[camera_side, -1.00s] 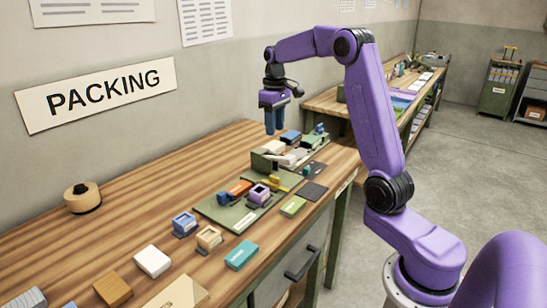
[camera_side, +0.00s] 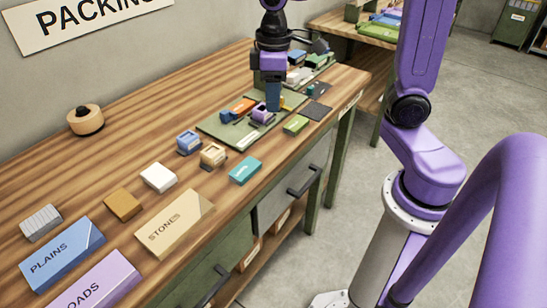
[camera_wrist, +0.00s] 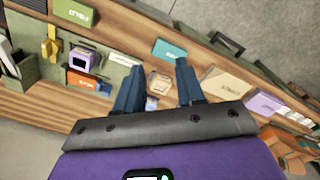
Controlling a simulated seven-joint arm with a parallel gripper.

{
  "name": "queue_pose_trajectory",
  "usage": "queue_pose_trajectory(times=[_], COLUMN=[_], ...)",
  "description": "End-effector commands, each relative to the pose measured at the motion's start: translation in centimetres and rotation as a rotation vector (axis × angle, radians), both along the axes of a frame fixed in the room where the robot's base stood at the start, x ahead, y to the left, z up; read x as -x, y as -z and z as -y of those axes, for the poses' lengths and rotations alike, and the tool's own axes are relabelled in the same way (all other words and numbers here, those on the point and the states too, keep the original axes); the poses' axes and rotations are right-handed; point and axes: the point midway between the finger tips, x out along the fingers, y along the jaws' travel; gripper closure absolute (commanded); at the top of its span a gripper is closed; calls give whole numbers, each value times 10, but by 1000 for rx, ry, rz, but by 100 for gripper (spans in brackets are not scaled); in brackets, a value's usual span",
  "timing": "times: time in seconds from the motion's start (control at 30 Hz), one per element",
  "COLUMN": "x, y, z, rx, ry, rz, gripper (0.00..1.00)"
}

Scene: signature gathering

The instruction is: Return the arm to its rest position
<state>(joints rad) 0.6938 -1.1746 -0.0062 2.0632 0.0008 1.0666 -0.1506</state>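The wooden bench (camera_side: 130,125) carries the small parts below. The purple upper arm links are partly cut off by the top of the side view. The exact height of the fingertips above the bench cannot be told.
A green mat (camera_side: 215,124) holds a purple stamp (camera_side: 262,113) and other small blocks. A blue stamp (camera_side: 188,141), a tan stamp (camera_side: 212,155) and a teal box (camera_side: 245,170) stand nearer. A tape roll (camera_side: 86,121) sits by the wall. The bench's left middle is clear.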

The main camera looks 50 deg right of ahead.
Motion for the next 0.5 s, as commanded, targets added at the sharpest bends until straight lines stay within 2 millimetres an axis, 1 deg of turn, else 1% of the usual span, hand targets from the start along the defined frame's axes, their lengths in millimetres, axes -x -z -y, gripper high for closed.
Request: queue_pose_trajectory(times=[0.03,0.13,0.23,0.4,0.5], x=[17,47,79,129,154], y=[2,7,13,24,30], z=[-7,-16,-21,-22,-18], rx=[-1,-2,-5,-8,-9], ry=[-43,-117,-192,-317,-379], rz=[1,2,4,5,5], gripper=[62,62,62,62,62])
